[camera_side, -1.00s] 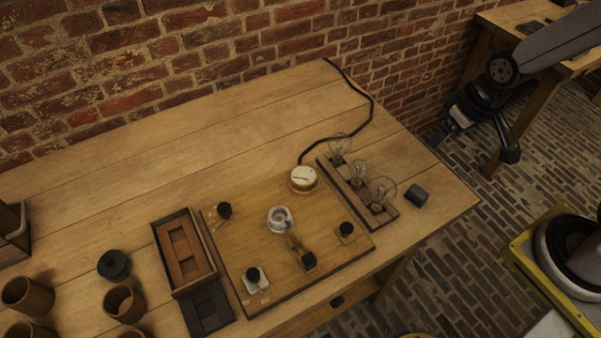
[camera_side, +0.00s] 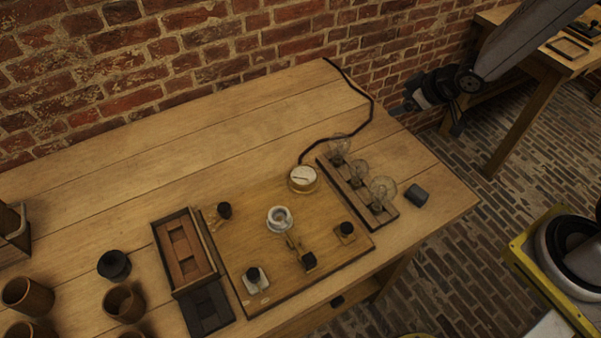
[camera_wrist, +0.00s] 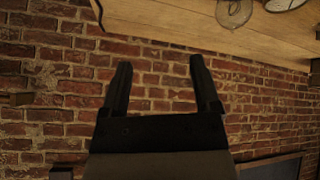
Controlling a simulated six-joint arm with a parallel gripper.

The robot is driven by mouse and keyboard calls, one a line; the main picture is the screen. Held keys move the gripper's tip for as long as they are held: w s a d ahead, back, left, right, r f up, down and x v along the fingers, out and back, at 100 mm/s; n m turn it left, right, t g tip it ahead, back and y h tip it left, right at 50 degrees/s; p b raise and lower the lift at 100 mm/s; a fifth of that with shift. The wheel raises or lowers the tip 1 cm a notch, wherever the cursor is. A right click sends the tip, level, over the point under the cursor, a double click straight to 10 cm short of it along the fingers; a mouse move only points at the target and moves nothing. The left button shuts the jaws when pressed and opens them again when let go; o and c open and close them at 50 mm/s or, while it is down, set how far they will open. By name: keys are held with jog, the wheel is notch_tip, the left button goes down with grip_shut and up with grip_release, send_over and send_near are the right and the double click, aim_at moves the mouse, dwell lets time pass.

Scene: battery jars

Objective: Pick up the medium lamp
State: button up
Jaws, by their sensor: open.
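Three clear glass lamps stand in a row in a dark wooden rack (camera_side: 330,174) at the right of the board. The front lamp (camera_side: 382,188) looks largest; the middle lamp (camera_side: 357,171) and back lamp (camera_side: 339,147) look smaller. I cannot tell for sure which is the medium one. My gripper (camera_side: 404,104) is behind and right of the lamps, off the table's back right edge, apart from all of them. In the wrist view my gripper (camera_wrist: 160,63) is open and empty, with brick wall beyond. One glass lamp (camera_wrist: 233,12) shows at that view's top edge.
A round gauge (camera_side: 303,178) with a black cable (camera_side: 372,110) lies left of the rack. A small dark block (camera_side: 417,196) stands right of it. The wooden board (camera_side: 240,235) carries several knobs. The brick wall (camera_side: 200,60) runs behind the table; the table's back left is clear.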

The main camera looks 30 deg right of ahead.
aim_at(341, 135)
jog(key=w+a+f+n+y, duration=0.1)
jog(key=a+f+n+y, duration=0.4)
jog(key=y, duration=0.4)
jog(key=shift+w+a+n+g, duration=0.2)
jog(key=shift+a+n+g, duration=0.1)
jog(key=shift+a+n, duration=0.35)
jog(key=shift+x, duration=3.95)
jog(key=shift+s+f, duration=0.15)
